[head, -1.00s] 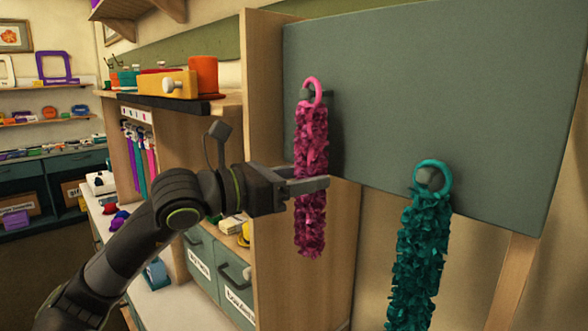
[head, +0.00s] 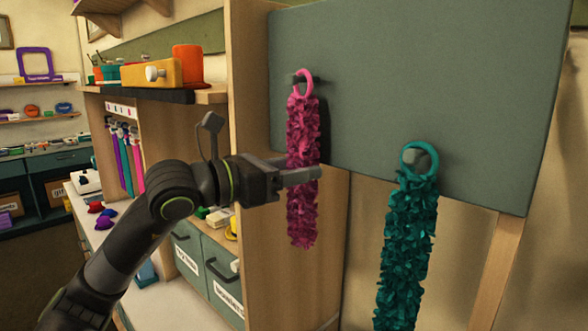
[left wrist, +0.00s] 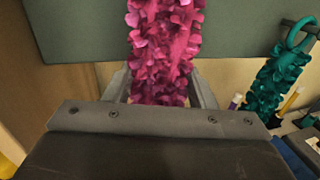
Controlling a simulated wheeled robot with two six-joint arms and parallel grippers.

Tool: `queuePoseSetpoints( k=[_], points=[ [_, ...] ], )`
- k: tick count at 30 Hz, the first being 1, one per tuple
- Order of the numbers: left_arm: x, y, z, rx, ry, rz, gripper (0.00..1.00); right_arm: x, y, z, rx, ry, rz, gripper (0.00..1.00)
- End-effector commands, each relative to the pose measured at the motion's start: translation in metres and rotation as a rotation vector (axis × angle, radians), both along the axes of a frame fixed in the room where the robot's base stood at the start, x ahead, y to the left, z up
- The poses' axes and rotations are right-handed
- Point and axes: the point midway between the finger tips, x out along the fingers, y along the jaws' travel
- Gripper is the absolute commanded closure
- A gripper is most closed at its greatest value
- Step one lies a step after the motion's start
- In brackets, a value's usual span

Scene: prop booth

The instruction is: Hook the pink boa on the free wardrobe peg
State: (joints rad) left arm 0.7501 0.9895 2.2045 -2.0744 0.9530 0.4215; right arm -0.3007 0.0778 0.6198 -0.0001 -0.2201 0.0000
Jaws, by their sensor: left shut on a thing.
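The pink boa (head: 303,130) hangs upright, with a pink ring (head: 310,82) at its top. My left gripper (head: 305,174) is shut on the boa below its middle; the left wrist view shows the pink boa (left wrist: 163,45) between the fingers. The free peg (head: 296,80) sticks out from the grey-green board (head: 420,75). The ring overlaps this peg in the head view, but I cannot tell whether it is around it or in front of it. A teal boa (head: 408,240) hangs by its ring on the other peg (head: 418,159). My right gripper is not in view.
A wooden side panel (head: 247,120) stands left of the board, close to my left gripper. Drawers (head: 205,262) stand below. The board between the boas is clear.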

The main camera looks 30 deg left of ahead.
Motion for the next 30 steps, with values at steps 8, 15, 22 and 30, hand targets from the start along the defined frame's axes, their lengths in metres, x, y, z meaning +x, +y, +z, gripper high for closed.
queuePoseSetpoints(
  k=[8,15,22,30],
  points=[
    [0.0,0.0,0.0,0.0,0.0,0.0,0.27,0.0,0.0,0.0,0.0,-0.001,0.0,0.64],
    [0.0,0.0,0.0,0.0,0.0,0.0,0.24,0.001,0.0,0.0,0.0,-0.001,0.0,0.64],
    [-0.001,0.001,-0.001,0.001,-0.001,0.001,0.24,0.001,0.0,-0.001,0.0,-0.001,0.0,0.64],
    [-0.012,0.01,-0.003,0.005,-0.003,0.003,0.24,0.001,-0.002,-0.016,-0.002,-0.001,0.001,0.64]
  ],
)
